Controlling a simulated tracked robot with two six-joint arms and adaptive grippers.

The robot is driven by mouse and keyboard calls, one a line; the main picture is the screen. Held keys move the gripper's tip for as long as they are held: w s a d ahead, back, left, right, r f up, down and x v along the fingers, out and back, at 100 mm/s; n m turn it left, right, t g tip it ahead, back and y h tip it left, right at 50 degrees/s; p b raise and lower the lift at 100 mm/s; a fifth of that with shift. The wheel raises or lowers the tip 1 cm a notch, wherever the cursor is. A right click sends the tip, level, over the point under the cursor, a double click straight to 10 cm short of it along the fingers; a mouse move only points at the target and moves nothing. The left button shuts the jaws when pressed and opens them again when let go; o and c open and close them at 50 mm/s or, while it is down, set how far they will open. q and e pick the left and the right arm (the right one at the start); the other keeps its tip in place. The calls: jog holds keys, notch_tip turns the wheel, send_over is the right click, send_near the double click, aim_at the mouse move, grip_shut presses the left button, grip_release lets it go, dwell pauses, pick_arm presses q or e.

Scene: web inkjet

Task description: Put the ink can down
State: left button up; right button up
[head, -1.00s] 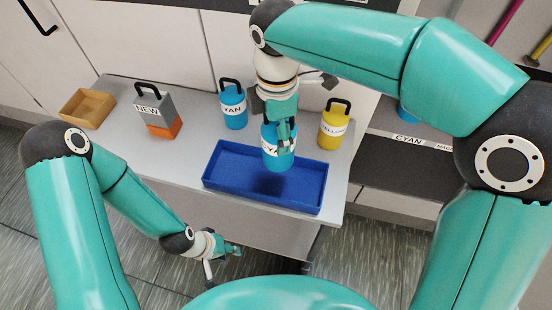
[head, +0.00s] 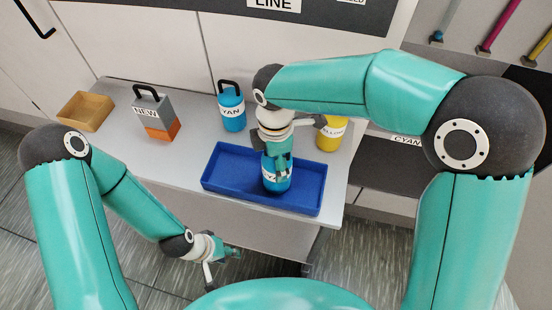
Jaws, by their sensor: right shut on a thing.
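A cyan ink can (head: 276,183) with a white label is inside the blue tray (head: 222,181), in its right half. My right gripper (head: 277,163) is shut on it from above and hides its top. The can looks upright; whether its base touches the tray floor I cannot tell. My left gripper (head: 222,262) is low in front of the table, away from the cans, and empty. Its fingers look spread.
On the grey table (head: 195,150) stand another cyan can (head: 232,112), a yellow can (head: 328,138) partly behind my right arm, a grey and orange block labelled NEW (head: 155,115) and a wooden box (head: 86,111). A shelf with a CYAN label (head: 407,140) is at right.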

jog(key=o, duration=1.6)
jog(key=shift+f, duration=0.1)
notch_tip(320, 180, up, 12)
jog(key=shift+r, duration=0.15)
jog(key=shift+r+p, duration=0.1)
jog(key=shift+p, duration=0.25)
